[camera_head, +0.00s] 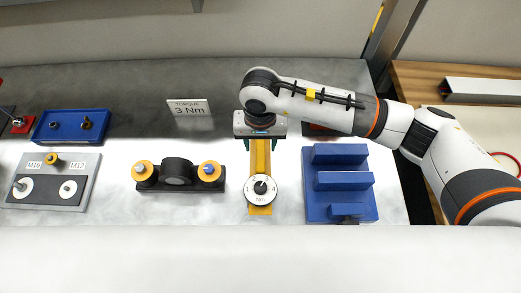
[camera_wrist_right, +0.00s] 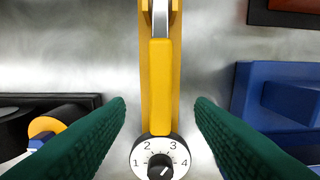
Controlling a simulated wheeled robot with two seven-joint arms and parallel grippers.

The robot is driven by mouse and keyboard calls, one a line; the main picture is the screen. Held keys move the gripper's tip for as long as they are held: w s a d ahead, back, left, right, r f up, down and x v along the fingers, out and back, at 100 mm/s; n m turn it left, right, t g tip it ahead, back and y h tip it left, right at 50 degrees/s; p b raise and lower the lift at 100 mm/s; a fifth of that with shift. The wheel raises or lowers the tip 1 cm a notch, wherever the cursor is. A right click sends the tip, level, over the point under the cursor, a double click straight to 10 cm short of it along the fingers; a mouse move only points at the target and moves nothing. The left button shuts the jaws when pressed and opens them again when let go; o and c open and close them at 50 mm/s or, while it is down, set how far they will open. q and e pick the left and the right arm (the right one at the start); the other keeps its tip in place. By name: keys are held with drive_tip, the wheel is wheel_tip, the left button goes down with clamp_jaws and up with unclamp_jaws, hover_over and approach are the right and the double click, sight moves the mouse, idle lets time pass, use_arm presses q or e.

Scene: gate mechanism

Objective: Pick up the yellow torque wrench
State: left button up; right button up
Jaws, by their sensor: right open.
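The yellow torque wrench (camera_head: 260,165) lies lengthwise on the table, with its round white Nm dial (camera_head: 261,190) towards the near side. My right gripper (camera_head: 262,143) is over the far part of the wrench. Its two green fingers (camera_wrist_right: 160,110) are open, one on either side of the handle, with a gap on both sides. The wrench's far end is hidden under the gripper in the head view. My left gripper is not in view.
A blue stepped block (camera_head: 343,182) stands close to the right of the wrench. A black fixture with yellow knobs (camera_head: 178,178) is to its left.

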sight(260, 152)
drive_tip(key=shift+f, duration=0.65)
drive_tip(key=f+p, duration=0.3)
drive_tip(key=f, duration=0.1)
drive_tip(key=shift+w+f, duration=0.2)
drive_tip(key=shift+f, duration=0.4)
drive_tip(key=shift+w, duration=0.1)
drive_tip(key=shift+c, duration=0.3)
drive_tip(key=shift+r, duration=0.1)
clamp_jaws()
